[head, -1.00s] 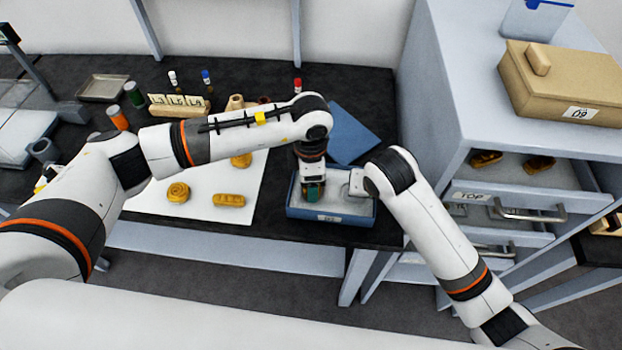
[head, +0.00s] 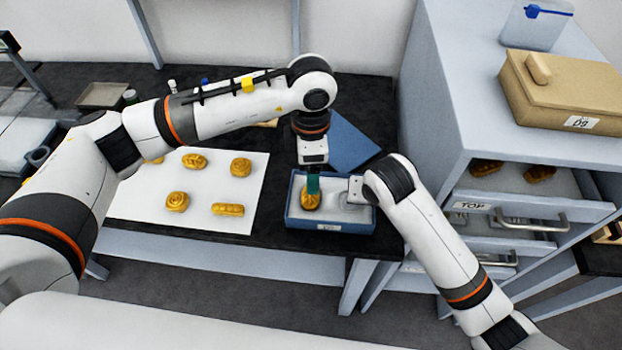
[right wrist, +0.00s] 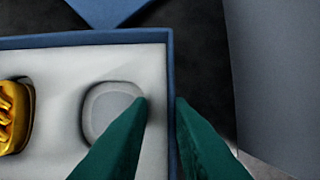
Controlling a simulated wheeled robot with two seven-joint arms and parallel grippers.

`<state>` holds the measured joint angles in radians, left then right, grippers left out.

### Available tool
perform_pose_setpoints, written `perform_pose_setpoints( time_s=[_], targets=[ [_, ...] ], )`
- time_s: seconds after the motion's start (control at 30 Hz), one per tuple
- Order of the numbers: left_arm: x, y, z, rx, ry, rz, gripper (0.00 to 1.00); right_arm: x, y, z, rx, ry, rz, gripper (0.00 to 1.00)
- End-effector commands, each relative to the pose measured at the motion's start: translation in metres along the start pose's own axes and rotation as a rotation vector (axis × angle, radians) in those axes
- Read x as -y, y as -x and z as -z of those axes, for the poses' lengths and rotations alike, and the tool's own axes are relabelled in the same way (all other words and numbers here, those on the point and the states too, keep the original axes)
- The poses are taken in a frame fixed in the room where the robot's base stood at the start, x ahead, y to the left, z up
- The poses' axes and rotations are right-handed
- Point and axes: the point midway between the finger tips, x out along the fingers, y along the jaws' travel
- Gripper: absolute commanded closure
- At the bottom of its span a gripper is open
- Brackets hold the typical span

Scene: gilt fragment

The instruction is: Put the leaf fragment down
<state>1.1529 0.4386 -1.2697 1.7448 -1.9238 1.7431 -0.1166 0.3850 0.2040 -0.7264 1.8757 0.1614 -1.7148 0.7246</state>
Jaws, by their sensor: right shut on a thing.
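A gold fragment (head: 311,200), taken to be the leaf fragment, sits in the left part of a blue-walled box (head: 330,226). The right wrist view shows the gold fragment (right wrist: 14,115) cut off by the left edge, lying in a recess of the pale lining. An empty rounded recess (right wrist: 112,112) is beside it. My left gripper (head: 313,186) points down just above and behind the fragment; its finger gap is hidden. My right gripper (head: 356,188) is shut on the box's right wall, its green fingers (right wrist: 160,105) on either side of that wall.
Several gold fragments (head: 176,201) lie on a white sheet (head: 130,205) left of the box. A blue lid (head: 350,138) lies behind the box. At right stands a cabinet with open drawers (head: 530,210) and a tan box (head: 565,85) on top.

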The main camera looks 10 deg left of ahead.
Motion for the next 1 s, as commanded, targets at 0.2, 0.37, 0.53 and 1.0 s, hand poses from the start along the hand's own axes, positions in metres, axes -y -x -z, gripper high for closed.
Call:
perform_pose_setpoints(
  time_s=[0.2,0.37,0.53,1.0],
  targets=[
    [0.001,0.026,0.000,-0.001,-0.001,0.003,0.24,0.001,-0.001,0.001,-0.003,0.000,0.004,1.00],
    [0.000,0.030,0.000,-0.001,-0.001,0.002,0.24,0.002,-0.001,0.001,-0.004,0.000,0.006,1.00],
    [0.000,0.030,0.000,-0.001,-0.001,0.002,0.24,0.002,-0.001,0.001,-0.005,0.000,0.007,1.00],
    [0.001,0.030,0.000,-0.001,-0.001,0.003,0.24,0.002,-0.001,0.001,-0.006,0.000,0.007,0.56]
  ],
)
